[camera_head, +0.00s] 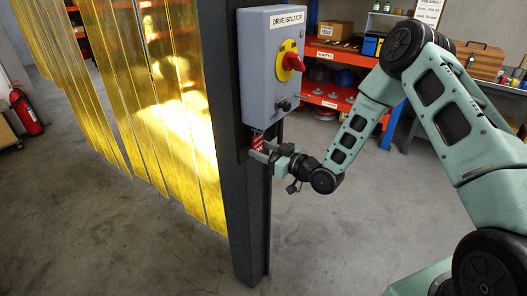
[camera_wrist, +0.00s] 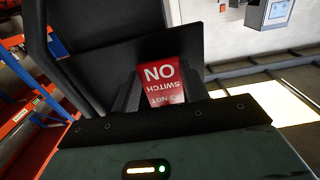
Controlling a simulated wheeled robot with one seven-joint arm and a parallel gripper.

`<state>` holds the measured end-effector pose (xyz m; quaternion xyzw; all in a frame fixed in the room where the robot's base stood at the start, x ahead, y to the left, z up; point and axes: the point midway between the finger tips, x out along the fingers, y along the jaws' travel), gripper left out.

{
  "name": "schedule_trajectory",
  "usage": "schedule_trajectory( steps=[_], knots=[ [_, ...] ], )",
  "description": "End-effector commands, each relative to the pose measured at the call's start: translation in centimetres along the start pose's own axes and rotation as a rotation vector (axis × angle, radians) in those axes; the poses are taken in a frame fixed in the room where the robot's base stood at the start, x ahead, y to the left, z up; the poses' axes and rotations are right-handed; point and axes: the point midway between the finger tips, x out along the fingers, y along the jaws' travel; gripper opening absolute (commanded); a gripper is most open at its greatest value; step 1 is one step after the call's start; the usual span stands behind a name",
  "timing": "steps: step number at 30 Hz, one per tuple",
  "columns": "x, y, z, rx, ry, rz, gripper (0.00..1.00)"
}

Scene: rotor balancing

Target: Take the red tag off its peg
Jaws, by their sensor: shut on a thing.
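The red tag (camera_head: 257,141) hangs just below the grey drive isolator box (camera_head: 262,75) on the dark post. In the wrist view the red tag (camera_wrist: 163,80) sits between the fingers, with upside-down white lettering, "SWITCH" and "NO" among it. My gripper (camera_head: 262,152) is shut on the tag, at the post; it also shows in the wrist view (camera_wrist: 160,95). The peg cannot be made out in either view. The isolator has a red rotary handle (camera_head: 293,62) on a yellow disc and a dark knob (camera_head: 285,104) below it.
The dark post (camera_head: 220,90) stands right behind the tag. Yellow strip curtains (camera_head: 150,100) hang to its left. An orange shelf rack (camera_head: 325,95) and a workbench (camera_head: 500,88) stand behind. A fire extinguisher (camera_head: 25,112) is at far left. Floor in front is clear.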

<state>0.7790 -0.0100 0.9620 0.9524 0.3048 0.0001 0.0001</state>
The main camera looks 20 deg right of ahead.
Motion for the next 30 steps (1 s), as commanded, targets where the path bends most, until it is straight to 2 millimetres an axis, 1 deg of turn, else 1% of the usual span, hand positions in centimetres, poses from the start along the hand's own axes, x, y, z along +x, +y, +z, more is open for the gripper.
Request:
schedule_trajectory(
  steps=[11,12,14,15,16,30],
  knots=[
    [0.0,0.0,-1.1,0.000,0.003,0.000,0.30],
    [0.0,0.0,-1.2,0.000,0.003,0.000,0.28],
    [-0.1,0.0,-1.2,0.000,0.004,0.000,0.28],
    [-0.2,0.0,-1.2,0.000,0.005,0.000,0.25],
    [-0.3,0.0,-1.2,-0.001,0.005,0.000,0.25],
    [-2.5,0.0,-1.4,-0.002,0.009,0.000,0.24]
  ],
)
